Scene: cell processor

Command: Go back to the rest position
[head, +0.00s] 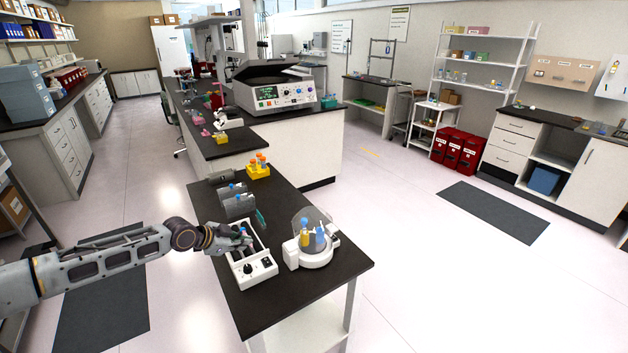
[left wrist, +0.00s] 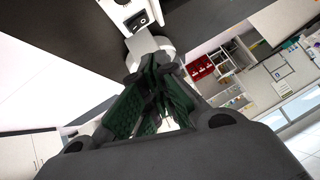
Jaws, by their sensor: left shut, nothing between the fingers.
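My left gripper (head: 240,237) reaches in from the left in the head view, over a white device (head: 256,270) with a dark knob on the black table (head: 277,298). In the left wrist view, the left gripper's green-padded fingers (left wrist: 152,95) are together, with nothing between them. The white device also shows in the left wrist view (left wrist: 140,18). I cannot tell whether the fingers touch anything on the device. My right gripper is in neither view.
A white device with a clear dome (head: 312,253) and blue and yellow tubes stands to the right. Grey racks (head: 238,207) and a yellow rack (head: 258,172) stand farther back. A large white instrument (head: 273,92) is behind. The floor at right (head: 430,270) is clear.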

